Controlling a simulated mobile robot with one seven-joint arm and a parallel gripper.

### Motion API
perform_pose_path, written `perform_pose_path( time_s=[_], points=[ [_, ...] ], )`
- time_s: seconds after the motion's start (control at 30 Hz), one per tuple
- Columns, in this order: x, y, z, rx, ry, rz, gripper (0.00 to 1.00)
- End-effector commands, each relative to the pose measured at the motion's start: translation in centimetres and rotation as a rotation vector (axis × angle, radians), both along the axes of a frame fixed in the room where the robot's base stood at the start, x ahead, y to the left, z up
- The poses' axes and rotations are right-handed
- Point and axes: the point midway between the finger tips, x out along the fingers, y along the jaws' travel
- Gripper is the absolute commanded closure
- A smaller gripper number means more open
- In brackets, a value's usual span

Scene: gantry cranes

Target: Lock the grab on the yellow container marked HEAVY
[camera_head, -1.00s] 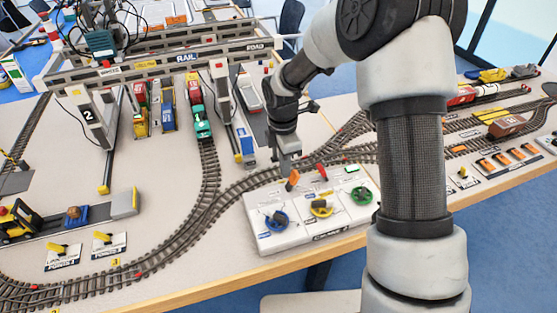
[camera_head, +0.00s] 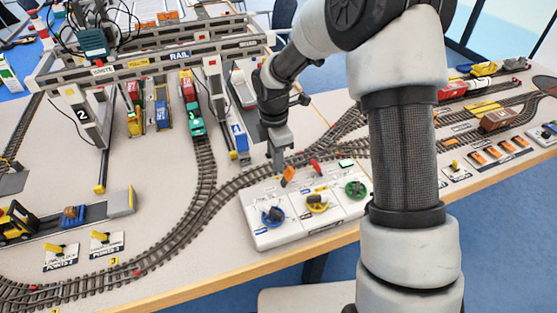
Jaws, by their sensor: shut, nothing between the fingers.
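My gripper (camera_head: 278,162) is shut and points down, just behind and left of an orange lever (camera_head: 288,175) on the white control box (camera_head: 330,226). I cannot tell whether it touches the lever. The box also carries a red lever (camera_head: 315,166) and blue (camera_head: 273,215), yellow (camera_head: 317,202) and green (camera_head: 356,189) handwheels. The gantry crane (camera_head: 150,62), marked RAIL, stands at the back left with its dark hoist (camera_head: 93,42). A yellow block (camera_head: 136,125) shows under the crane. I cannot read HEAVY on anything, and the grab is not clear.
A blue wagon (camera_head: 162,108) and a green and red train (camera_head: 193,115) stand under the crane. Curved tracks (camera_head: 203,180) run past the box. A toy forklift (camera_head: 16,222) is at the left. My arm hides part of the right side.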

Motion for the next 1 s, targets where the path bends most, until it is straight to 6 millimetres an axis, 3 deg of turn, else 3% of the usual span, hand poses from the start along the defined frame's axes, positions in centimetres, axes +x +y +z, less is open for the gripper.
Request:
perform_pose_path(
  time_s=[0.23,0.4,0.6,0.8,1.0],
  points=[
    [-0.8,2.9,2.3,0.001,-0.002,-0.001,1.0],
    [-0.5,1.9,6.3,0.001,-0.004,-0.006,1.0],
    [-0.3,1.3,9.8,0.001,-0.003,-0.005,1.0],
    [-0.3,1.0,11.3,0.0,0.0,-0.005,1.0],
    [-0.3,1.0,11.4,0.0,0.0,-0.004,1.0]
  ],
)
